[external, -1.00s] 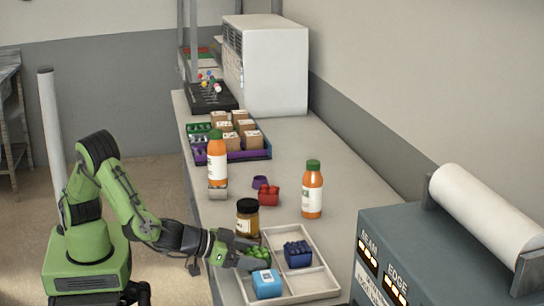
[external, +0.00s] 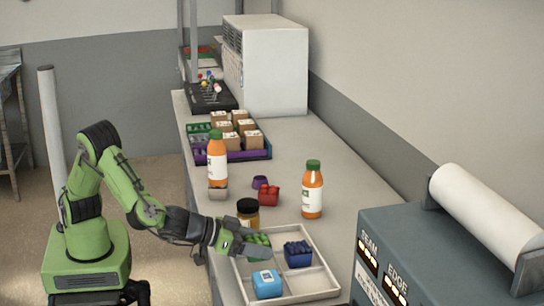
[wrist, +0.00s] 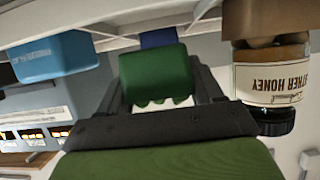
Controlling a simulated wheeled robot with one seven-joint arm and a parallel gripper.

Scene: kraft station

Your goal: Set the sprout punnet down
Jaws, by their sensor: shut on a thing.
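The sprout punnet (external: 260,239), a green tub with green contents, is between the fingers of my gripper (external: 254,244). The gripper is shut on it at the back left compartment of the divided white tray (external: 312,281). In the wrist view the green punnet (wrist: 155,74) sits between the two dark fingers. Whether its base touches the tray floor is hidden. In the tray, a light blue punnet (external: 267,284) is in the front left compartment and a dark blue one (external: 298,255) in the back right. The front right compartment is empty.
A honey jar (external: 247,212) stands close behind the gripper and also shows in the wrist view (wrist: 270,75). A crate of boxes (external: 240,153) is beyond.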

